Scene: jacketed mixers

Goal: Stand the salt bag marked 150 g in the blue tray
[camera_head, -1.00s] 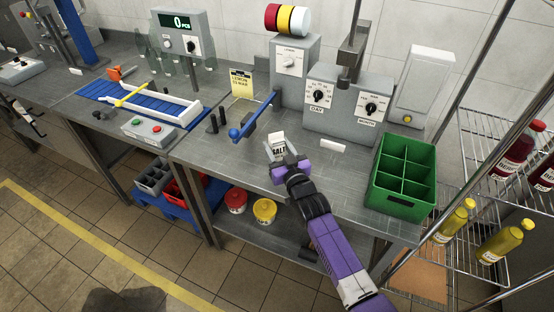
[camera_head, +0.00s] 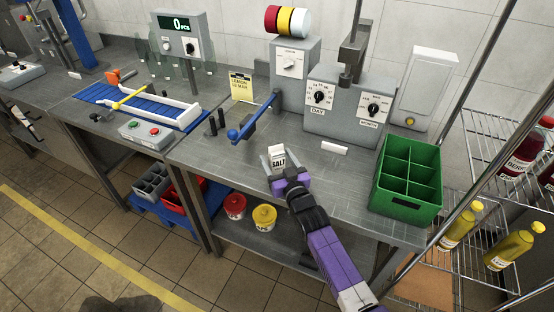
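No blue tray can be made out for certain. A flat blue base (camera_head: 151,206) is low under the benches, with a grey divided crate and a red crate on it.
A green divided crate (camera_head: 407,180) stands on the bench to the right. Red (camera_head: 235,205) and yellow (camera_head: 264,217) tubs sit on the lower shelf. A bottle rack (camera_head: 495,150) is at far right.

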